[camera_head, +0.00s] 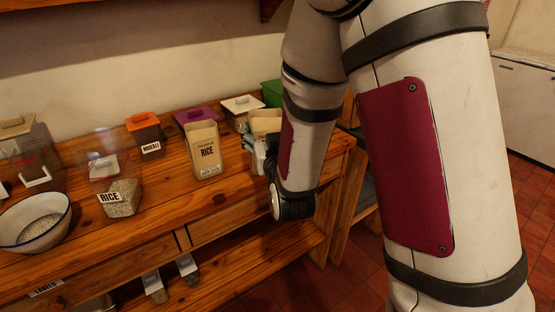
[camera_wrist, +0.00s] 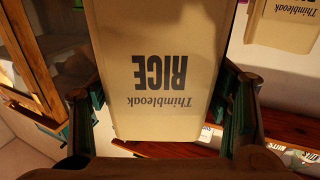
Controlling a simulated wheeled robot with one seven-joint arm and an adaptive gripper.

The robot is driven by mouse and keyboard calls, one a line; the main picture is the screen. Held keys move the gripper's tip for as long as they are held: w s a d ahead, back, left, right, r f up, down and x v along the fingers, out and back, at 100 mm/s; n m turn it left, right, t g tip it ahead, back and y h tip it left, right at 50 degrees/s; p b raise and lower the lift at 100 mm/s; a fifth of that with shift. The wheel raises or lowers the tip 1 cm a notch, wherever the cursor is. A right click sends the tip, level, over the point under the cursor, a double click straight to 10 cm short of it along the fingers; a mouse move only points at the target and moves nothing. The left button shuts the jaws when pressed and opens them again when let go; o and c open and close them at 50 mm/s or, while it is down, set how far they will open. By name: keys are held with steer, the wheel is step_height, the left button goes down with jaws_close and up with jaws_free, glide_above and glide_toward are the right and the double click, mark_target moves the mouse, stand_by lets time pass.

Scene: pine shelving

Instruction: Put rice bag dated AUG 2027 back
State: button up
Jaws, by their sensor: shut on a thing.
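My gripper (camera_head: 258,152) is at the right part of the wooden counter, shut on a tan paper rice bag (camera_head: 265,122). In the head view the gripper and arm hide much of this bag. In the wrist view the held rice bag (camera_wrist: 155,75) fills the space between the two fingers (camera_wrist: 160,110), with "Thimbleoak RICE" appearing upside down. A second tan rice bag (camera_head: 205,150) stands upright on the counter to the left; a similar bag (camera_wrist: 285,25) shows at the upper right of the wrist view. I cannot read a date on either bag.
A clear RICE container (camera_head: 122,198) and a white bowl of grain (camera_head: 36,220) stand on the left. An orange-lidded MUESLI container (camera_head: 145,133), a purple-lidded one (camera_head: 196,115), a white-lidded one (camera_head: 243,104) and a green box (camera_head: 271,92) line the back. Scoops hang at the front.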

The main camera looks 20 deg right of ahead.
steer(key=w+d+f, duration=0.2)
steer(key=w, duration=0.5)
steer(key=w+d+f, duration=0.2)
steer(key=w+f, duration=0.1)
steer(key=w, duration=0.5)
steer(key=shift+w+d+f, duration=0.25)
steer(key=shift+w, duration=0.05)
steer(key=shift+f+b, duration=0.2)
steer(key=shift+b, duration=0.15)
steer(key=o, duration=1.2)
steer(key=shift+o, duration=0.8)
steer(key=shift+r, duration=0.1)
